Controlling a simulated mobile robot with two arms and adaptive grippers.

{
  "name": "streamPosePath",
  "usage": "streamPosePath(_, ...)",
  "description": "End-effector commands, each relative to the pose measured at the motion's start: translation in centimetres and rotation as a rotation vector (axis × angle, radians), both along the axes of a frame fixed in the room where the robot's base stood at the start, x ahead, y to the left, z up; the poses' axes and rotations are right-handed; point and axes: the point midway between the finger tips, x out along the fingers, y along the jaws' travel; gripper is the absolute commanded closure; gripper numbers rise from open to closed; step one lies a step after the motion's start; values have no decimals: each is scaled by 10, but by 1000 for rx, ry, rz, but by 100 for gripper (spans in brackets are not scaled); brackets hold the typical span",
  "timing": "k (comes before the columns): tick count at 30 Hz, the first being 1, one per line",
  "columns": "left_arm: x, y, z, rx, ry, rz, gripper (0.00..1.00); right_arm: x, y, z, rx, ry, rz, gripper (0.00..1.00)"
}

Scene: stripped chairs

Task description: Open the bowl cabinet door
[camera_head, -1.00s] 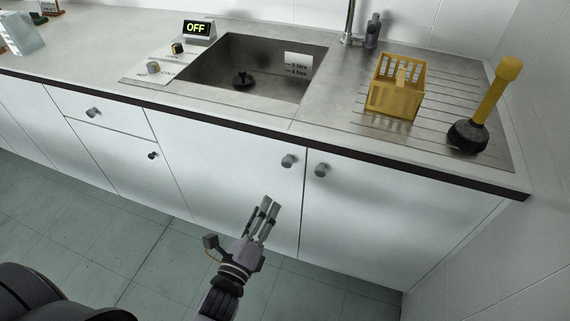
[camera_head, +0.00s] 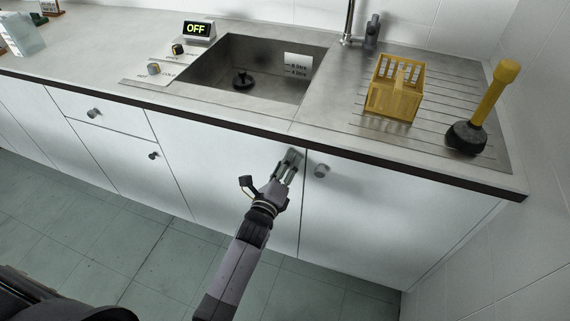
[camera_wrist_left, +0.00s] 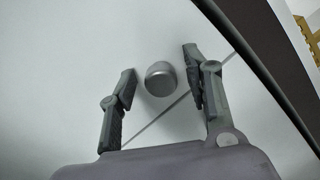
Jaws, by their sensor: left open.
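The white cabinet door under the sink bowl (camera_head: 215,175) is shut, flush with its neighbour. Its round grey knob (camera_wrist_left: 160,79) shows in the left wrist view, between my left gripper's two fingers. My left gripper (camera_head: 291,158) is open, with its fingertips at the upper right corner of this door. One finger is on each side of the knob, with visible gaps, so it is not clamped. In the head view the gripper hides most of this knob. My right gripper is not in view.
The worktop edge (camera_head: 330,152) overhangs just above. A sink (camera_head: 262,55), a yellow rack (camera_head: 396,88) and a plunger (camera_head: 482,110) are on top. The floor in front is clear.

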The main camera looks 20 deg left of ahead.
Motion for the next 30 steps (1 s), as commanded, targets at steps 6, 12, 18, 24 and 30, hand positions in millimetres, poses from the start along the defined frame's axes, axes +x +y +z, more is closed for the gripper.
streamPosePath(6, 2, 0, 0, -1, 1, 1, 55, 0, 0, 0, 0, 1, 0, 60)
streamPosePath(12, 2, 0, 0, -1, 1, 1, 62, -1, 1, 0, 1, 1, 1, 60)
streamPosePath(18, 2, 0, 0, -1, 0, 0, 75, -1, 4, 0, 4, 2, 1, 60)
streamPosePath(24, 2, 0, 0, -1, 1, 1, 89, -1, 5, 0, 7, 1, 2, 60)
streamPosePath(30, 2, 0, 0, -1, 1, 1, 100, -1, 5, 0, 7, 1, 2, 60)
